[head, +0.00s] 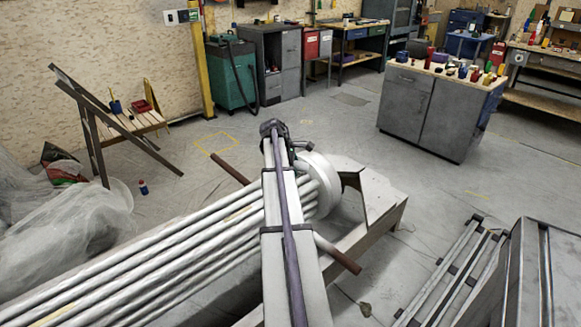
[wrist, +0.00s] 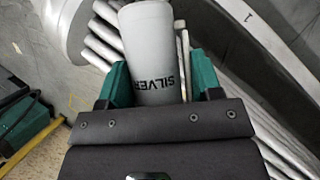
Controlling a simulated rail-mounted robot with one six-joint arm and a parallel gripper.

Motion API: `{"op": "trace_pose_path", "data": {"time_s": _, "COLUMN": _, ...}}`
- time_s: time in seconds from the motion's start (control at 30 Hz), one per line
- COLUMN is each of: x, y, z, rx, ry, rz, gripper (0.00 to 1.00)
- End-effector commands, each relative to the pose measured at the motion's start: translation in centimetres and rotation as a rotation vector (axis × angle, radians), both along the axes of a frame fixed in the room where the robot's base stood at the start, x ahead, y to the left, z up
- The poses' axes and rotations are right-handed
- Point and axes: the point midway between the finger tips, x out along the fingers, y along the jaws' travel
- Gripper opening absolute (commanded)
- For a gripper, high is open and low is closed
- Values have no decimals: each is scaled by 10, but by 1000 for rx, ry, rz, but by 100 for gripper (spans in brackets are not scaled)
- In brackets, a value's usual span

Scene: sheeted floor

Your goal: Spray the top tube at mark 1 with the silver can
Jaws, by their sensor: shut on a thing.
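My gripper (wrist: 160,78) is shut on the silver can (wrist: 150,35), with a green finger on each side. The can is light grey and carries the word SILVER. In the wrist view a grey tube with a black mark 1 (wrist: 251,16) runs at the upper right, apart from the can. More tubes (wrist: 292,122) lie beside and below it. In the head view the bundle of pale tubes (head: 150,249) runs from the lower left to a round white end plate (head: 321,172). My arm crosses in front of the bundle; the can and the fingers cannot be made out there.
A grey cabinet (head: 425,105) stands back right. The floor between is mostly clear.

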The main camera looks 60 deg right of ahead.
Motion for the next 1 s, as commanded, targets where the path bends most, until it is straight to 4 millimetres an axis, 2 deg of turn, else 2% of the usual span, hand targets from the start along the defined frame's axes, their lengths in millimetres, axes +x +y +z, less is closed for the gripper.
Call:
{"op": "trace_pose_path", "data": {"time_s": 0.3, "x": 16, "y": -4, "z": -56, "rx": -1, "ry": 1, "rz": 0, "gripper": 50}}
{"op": "trace_pose_path", "data": {"time_s": 0.33, "x": 17, "y": -1, "z": -56, "rx": 0, "ry": 1, "rz": 1, "gripper": 50}}
{"op": "trace_pose_path", "data": {"time_s": 0.4, "x": 19, "y": 16, "z": -46, "rx": 0, "ry": 2, "rz": 2, "gripper": 50}}
{"op": "trace_pose_path", "data": {"time_s": 0.57, "x": 26, "y": 52, "z": -46, "rx": 0, "ry": 2, "rz": 3, "gripper": 50}}
{"op": "trace_pose_path", "data": {"time_s": 1.0, "x": 55, "y": 181, "z": -46, "rx": 0, "ry": 2, "rz": 3, "gripper": 50}}
